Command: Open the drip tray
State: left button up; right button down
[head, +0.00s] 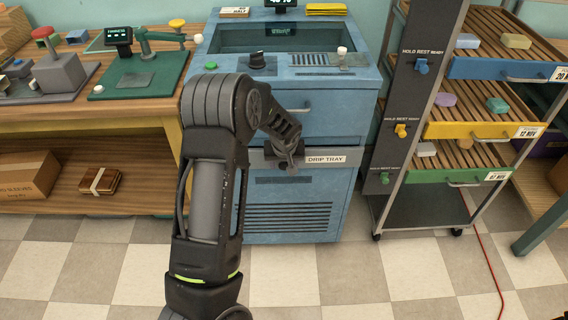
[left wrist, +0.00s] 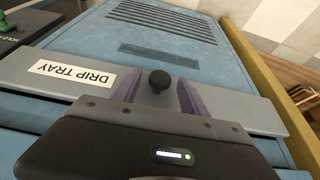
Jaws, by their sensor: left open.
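The drip tray is a grey front strip (left wrist: 235,108) across the blue machine, marked by a white DRIP TRAY label (head: 326,159). It looks shut, in line with the machine's front. A round black knob (left wrist: 159,80) stands out from the strip. My left gripper (head: 287,160) is at the strip, left of the label in the head view. In the left wrist view its two purple fingers are open, one on each side of the knob, with gaps visible. The knob is hidden behind my gripper in the head view. My right gripper is not in view.
The blue machine (head: 300,125) has a drawer handle above the strip and a vented panel below. A wheeled rack (head: 410,130) with coloured trays stands to the right. A wooden bench (head: 100,127) stands to the left. The tiled floor in front is clear.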

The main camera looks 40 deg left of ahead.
pick_arm(q)
grip_shut()
dwell(0.6)
dwell(0.9)
